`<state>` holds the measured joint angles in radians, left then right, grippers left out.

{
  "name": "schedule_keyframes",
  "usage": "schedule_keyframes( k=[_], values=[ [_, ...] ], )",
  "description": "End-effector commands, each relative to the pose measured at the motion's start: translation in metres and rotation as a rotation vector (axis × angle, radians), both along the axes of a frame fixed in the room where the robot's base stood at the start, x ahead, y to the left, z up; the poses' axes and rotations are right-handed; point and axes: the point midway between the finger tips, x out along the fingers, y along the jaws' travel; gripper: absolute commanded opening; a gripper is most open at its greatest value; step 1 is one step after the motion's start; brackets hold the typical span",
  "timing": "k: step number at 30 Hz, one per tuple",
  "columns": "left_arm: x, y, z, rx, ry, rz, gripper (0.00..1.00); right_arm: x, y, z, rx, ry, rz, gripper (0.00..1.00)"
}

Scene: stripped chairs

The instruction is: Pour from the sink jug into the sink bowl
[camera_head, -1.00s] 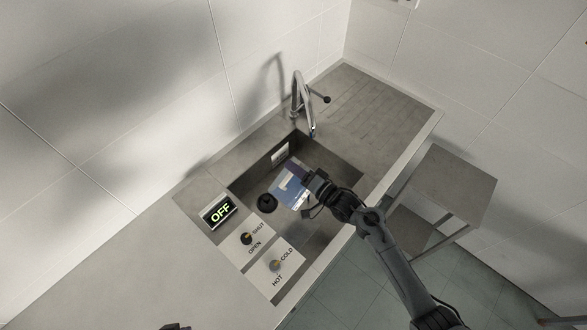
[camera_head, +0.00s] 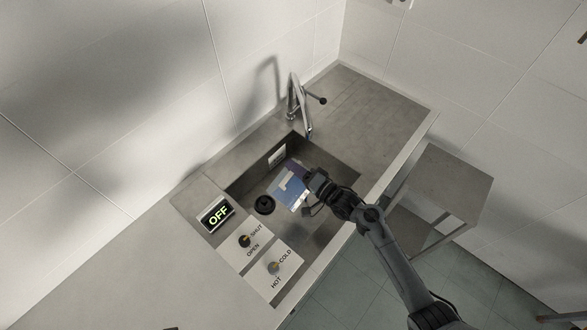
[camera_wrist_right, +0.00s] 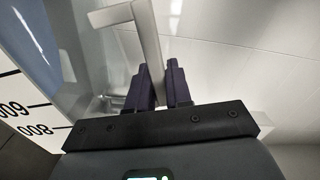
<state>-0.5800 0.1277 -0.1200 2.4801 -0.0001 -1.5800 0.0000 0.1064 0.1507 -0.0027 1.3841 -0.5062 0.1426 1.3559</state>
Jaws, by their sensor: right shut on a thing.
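The sink jug (camera_head: 288,190) shows as a pale, blue-tinted, see-through shape inside the sink bowl (camera_head: 335,170), the grey basin set in the counter. No separate bowl shows. My right gripper (camera_head: 306,179) reaches into the basin from the lower right, at the jug's right side. In the right wrist view, the dark purple fingers (camera_wrist_right: 163,85) are shut on the jug's pale handle (camera_wrist_right: 148,35), and scale marks show at the left. I cannot see any liquid flowing or tell the level in the jug. My left gripper is not clearly in view.
A tap (camera_head: 294,97) stands behind the basin. A black round plug or drain (camera_head: 264,205) is on the basin floor. At the front left are an OFF display (camera_head: 215,214) and two control knobs (camera_head: 245,241). A grey side table (camera_head: 447,180) stands at the right.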

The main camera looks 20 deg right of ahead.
Motion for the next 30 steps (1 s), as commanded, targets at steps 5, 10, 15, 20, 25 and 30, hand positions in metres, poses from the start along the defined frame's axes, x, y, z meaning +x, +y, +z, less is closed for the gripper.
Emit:
schedule_keyframes(
  k=[5,10,15,20,25,30],
  values=[
    [0.0,0.0,0.0,0.0,0.0,0.0,0.0,0.002,-0.003,0.0,0.026,0.01,0.0,0.0],
    [0.0,0.0,0.0,-0.002,0.0,0.002,0.0,0.002,-0.003,0.0,0.03,0.012,0.0,0.0],
    [0.0,-0.002,0.0,-0.008,0.0,0.005,0.0,0.002,-0.003,0.0,0.03,0.012,0.0,0.0],
    [0.0,-0.003,0.0,-0.013,0.0,0.008,0.0,0.003,-0.005,-0.001,0.038,0.018,0.0,0.0],
    [0.0,-0.003,-0.001,-0.013,0.0,0.008,0.0,0.005,-0.009,-0.004,0.062,0.03,0.0,0.0],
    [0.0,-0.003,-0.001,-0.011,0.0,0.008,0.0,0.008,-0.013,-0.006,0.096,0.048,-0.001,0.0]
  ],
)
